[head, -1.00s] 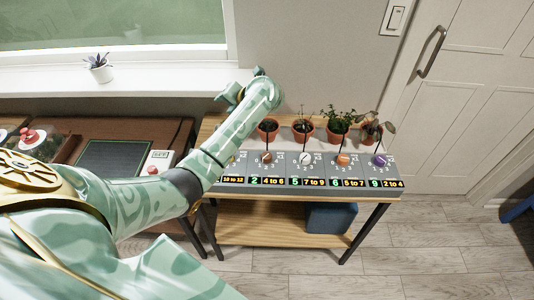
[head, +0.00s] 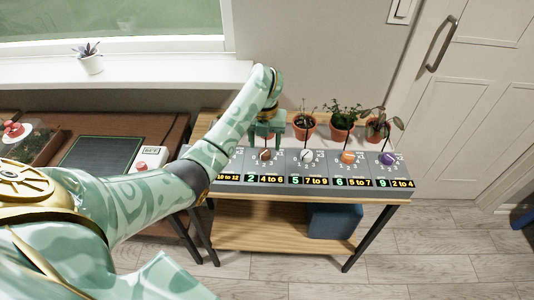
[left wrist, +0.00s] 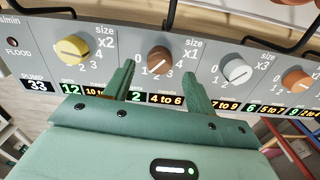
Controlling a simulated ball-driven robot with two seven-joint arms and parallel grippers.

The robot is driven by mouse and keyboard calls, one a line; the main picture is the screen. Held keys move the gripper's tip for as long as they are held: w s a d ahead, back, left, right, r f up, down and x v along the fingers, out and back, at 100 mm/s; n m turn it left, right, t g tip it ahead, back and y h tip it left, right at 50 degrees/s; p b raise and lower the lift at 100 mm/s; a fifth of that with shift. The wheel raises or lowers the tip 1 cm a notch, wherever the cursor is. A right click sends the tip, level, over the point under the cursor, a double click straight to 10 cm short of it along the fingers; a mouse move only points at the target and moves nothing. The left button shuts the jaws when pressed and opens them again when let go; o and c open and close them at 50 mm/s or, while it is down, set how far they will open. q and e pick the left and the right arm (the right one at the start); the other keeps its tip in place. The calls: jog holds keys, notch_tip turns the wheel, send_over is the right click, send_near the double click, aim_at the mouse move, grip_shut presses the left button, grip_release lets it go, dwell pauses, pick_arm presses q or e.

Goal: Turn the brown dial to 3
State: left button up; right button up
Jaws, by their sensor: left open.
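The brown dial (head: 265,155) is on the sloped grey panel (head: 228,163), second from the left among the dials that show in the left wrist view. There the brown dial (left wrist: 159,59) has numbers around it, a green 2 below it and a "4 to 6" label. My left gripper (head: 267,132) is over the panel by the brown dial. In the left wrist view my left gripper (left wrist: 159,80) is open, one finger on each side of the dial's lower part. I cannot tell whether they touch the panel. My right gripper is not in view.
A yellow dial (left wrist: 72,49) is left of the brown one; a white dial (head: 306,156), an orange dial (head: 347,157) and a purple dial (head: 387,159) are right. Potted plants (head: 342,130) stand behind the panel. A control box (head: 150,158) is at left.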

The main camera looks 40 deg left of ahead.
aim_at(265, 152)
pick_arm(q)
notch_tip(265, 152, down, 3)
jog(key=shift+f+b, duration=0.2)
jog(key=shift+b, duration=0.35)
jog(key=c, duration=1)
